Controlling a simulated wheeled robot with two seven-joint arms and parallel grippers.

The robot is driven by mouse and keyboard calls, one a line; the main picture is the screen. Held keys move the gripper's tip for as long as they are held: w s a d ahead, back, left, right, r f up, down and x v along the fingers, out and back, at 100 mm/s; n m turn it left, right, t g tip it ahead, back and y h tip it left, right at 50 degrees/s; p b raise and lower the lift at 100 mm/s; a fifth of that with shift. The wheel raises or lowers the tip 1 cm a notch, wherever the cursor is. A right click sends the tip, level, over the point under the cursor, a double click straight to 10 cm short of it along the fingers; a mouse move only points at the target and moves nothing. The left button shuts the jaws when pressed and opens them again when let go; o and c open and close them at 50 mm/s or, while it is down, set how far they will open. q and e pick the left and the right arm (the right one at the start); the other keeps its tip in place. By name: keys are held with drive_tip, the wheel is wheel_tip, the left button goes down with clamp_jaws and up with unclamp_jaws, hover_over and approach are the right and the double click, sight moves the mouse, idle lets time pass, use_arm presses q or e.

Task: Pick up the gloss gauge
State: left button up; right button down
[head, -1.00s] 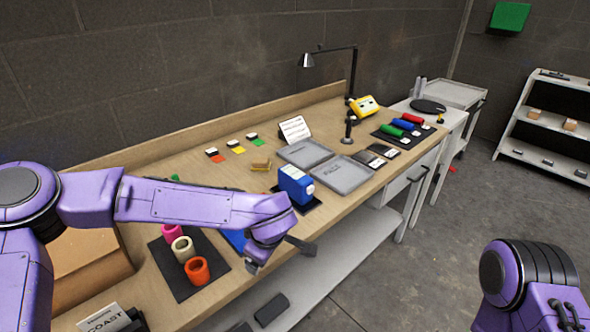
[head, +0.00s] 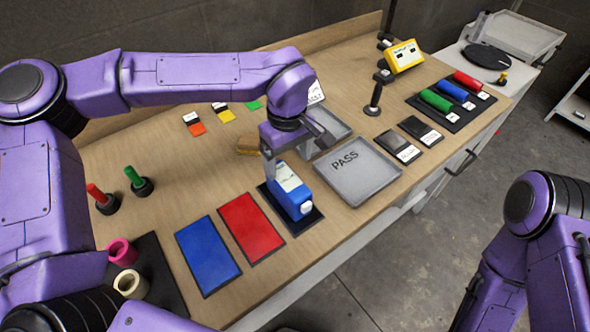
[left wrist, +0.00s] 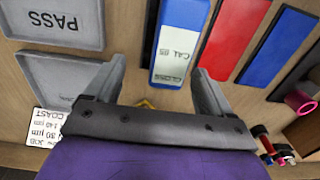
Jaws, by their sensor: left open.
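The gloss gauge appears to be the blue box with a white label (head: 290,192), upright on a dark pad (head: 297,222) near the bench's front edge. My left gripper (head: 292,162) is open, just above and behind the gauge. In the left wrist view the gauge (left wrist: 178,35) reads "CAL 85" and lies between the lines of the two open fingers (left wrist: 160,70), nearer the right finger. I cannot tell any contact. My right arm shows at the right edge of the head view, but its gripper is out of view.
Red (head: 250,227) and blue (head: 207,254) panels lie left of the gauge. A grey PASS tray (head: 357,178) lies to its right, with another tray behind. A yellow device (head: 403,56) and coloured rolls (head: 450,98) stand farther right.

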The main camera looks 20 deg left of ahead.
sight(286, 179)
use_arm(q)
drive_tip(key=s+f, duration=0.2)
drive_tip(key=f, duration=0.1)
drive_tip(key=shift+s+f, duration=0.1)
drive_tip(key=shift+s, duration=0.05)
drive_tip(key=f, duration=0.1)
drive_tip(key=f+p, duration=0.1)
drive_tip(key=f, duration=0.2)
drive_tip(key=shift+d+f, duration=0.3)
drive_tip(key=shift+f, duration=0.05)
drive_tip(key=shift+f+p, duration=0.3)
drive_tip(key=shift+f, duration=0.1)
drive_tip(key=shift+a, duration=0.1)
drive_tip(key=shift+s, duration=0.1)
drive_tip(key=shift+c, duration=1.2)
drive_tip(key=shift+r, duration=0.1)
drive_tip(key=c, duration=1.2)
use_arm(e)
drive_tip(key=shift+s+r, duration=0.55)
drive_tip(key=shift+r, duration=0.35)
